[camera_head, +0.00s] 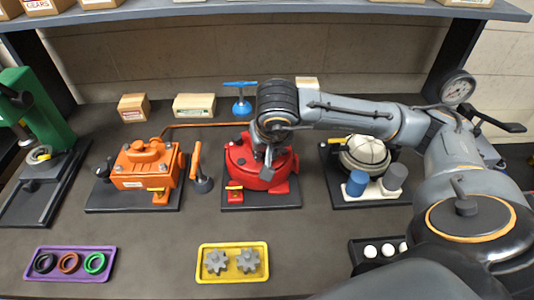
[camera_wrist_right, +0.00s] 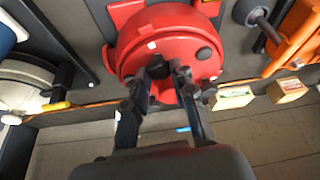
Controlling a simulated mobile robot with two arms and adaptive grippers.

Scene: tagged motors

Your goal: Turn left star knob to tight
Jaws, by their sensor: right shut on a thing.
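The red motor (camera_head: 285,178) stands on a dark base plate in the middle of the bench; it also fills the top of the wrist view (camera_wrist_right: 130,45). My right gripper (camera_head: 268,158) reaches down onto its top from the right. In the wrist view my right gripper's fingers (camera_wrist_right: 160,78) close around a dark knob (camera_wrist_right: 160,68) on the red housing. Its lobes are partly hidden by the fingers, and I cannot tell its turn angle. My left gripper is out of view.
An orange motor (camera_head: 143,165) and a grey-based orange handle (camera_head: 203,184) stand to the left. A white round motor (camera_head: 365,155) stands to the right, behind blue and grey cylinders. A yellow tray (camera_head: 232,275) with grey gears and a purple tray (camera_head: 70,277) with rings lie in front.

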